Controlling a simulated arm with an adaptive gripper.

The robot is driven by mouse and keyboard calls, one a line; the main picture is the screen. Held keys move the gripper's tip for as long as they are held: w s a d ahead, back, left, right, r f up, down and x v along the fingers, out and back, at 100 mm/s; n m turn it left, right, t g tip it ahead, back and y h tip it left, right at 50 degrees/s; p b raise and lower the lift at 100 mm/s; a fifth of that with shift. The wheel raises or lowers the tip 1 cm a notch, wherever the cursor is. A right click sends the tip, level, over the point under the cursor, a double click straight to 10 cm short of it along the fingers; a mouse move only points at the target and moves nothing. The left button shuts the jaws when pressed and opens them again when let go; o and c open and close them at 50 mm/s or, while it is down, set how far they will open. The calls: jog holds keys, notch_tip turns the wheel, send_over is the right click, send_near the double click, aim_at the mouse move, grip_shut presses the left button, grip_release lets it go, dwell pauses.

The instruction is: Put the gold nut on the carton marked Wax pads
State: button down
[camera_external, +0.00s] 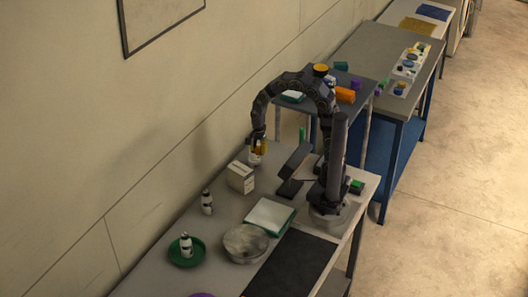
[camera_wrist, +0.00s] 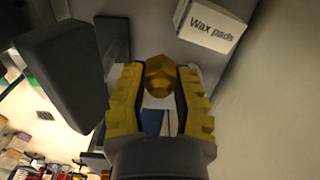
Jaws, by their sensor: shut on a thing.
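The gold nut (camera_wrist: 160,78) is between the yellow-padded fingers of my gripper (camera_wrist: 160,100) in the wrist view, and the gripper is shut on it. The carton marked Wax pads (camera_wrist: 211,30) shows at the top right of the wrist view, with its printed face visible. In the external view the carton (camera_external: 241,178) is a white box on the near table, by the wall. My gripper (camera_external: 257,150) hangs above and slightly to the right of it, apart from it. The nut is too small to make out clearly in the external view.
A black mat (camera_external: 292,265) lies along the table's right side. Dark blocks lie near my base.

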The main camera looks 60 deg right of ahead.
jog(key=w+f, duration=0.2)
jog(key=w, duration=0.2)
send_over(240, 168)
notch_tip(240, 168, down, 6)
jog(key=shift+d+r, duration=0.1)
jog(key=shift+r, duration=0.05)
jog(key=shift+f, duration=1.5)
jog(key=shift+f, duration=0.15)
jog(key=c, duration=0.9)
grip_release()
notch_tip(240, 168, up, 12)
jog(key=shift+r, duration=0.2)
